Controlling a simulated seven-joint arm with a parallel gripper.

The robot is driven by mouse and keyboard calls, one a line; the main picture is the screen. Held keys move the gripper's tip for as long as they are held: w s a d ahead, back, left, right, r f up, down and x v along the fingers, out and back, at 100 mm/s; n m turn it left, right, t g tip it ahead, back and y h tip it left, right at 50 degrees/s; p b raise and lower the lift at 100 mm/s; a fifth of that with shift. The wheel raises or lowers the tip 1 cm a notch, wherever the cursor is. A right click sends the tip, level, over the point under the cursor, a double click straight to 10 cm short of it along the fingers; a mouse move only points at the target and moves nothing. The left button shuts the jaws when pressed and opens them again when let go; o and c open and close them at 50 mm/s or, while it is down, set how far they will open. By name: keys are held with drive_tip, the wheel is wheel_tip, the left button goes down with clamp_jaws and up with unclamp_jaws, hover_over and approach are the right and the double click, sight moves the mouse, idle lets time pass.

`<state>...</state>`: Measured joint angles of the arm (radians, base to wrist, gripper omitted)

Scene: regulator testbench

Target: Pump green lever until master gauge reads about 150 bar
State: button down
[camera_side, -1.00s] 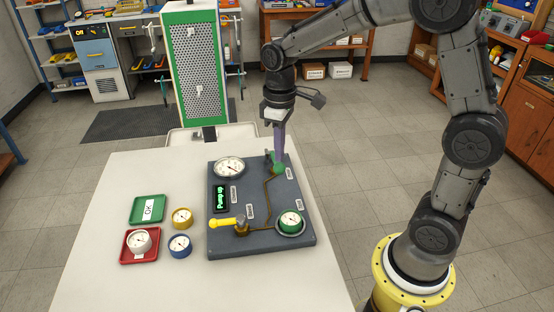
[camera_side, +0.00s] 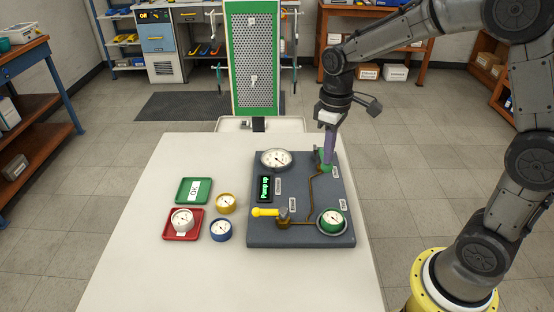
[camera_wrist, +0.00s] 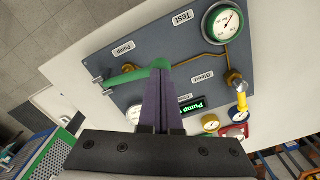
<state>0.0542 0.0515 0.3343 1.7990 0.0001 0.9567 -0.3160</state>
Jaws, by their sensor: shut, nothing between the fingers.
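The green lever (camera_side: 325,155) stands at the back right of the dark test panel (camera_side: 262,233). In the wrist view the lever (camera_wrist: 135,76) runs from its pivot at the left to the fingertips. My gripper (camera_side: 327,160) is shut and empty, its purple fingers pointing down at the lever. In the wrist view the fingertips (camera_wrist: 162,72) overlap the lever's end; I cannot tell whether they touch. The white master gauge (camera_side: 276,159) sits at the panel's back left; its reading is too small to make out. The display (camera_side: 264,188) shows "Pump up" in green.
A green gauge (camera_side: 331,221) and a yellow-handled valve (camera_side: 265,212) sit on the panel's front. Left on the table are a green "OK" tray (camera_side: 181,199), a red tray (camera_side: 168,233) with a white gauge (camera_side: 182,219), a yellow gauge (camera_side: 226,203) and a blue gauge (camera_side: 221,229).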

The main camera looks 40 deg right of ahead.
sight(327, 166)
drive_tip(key=shift+f, duration=2.2)
drive_tip(key=shift+r, duration=2.95)
drive_tip(key=shift+f, duration=0.2)
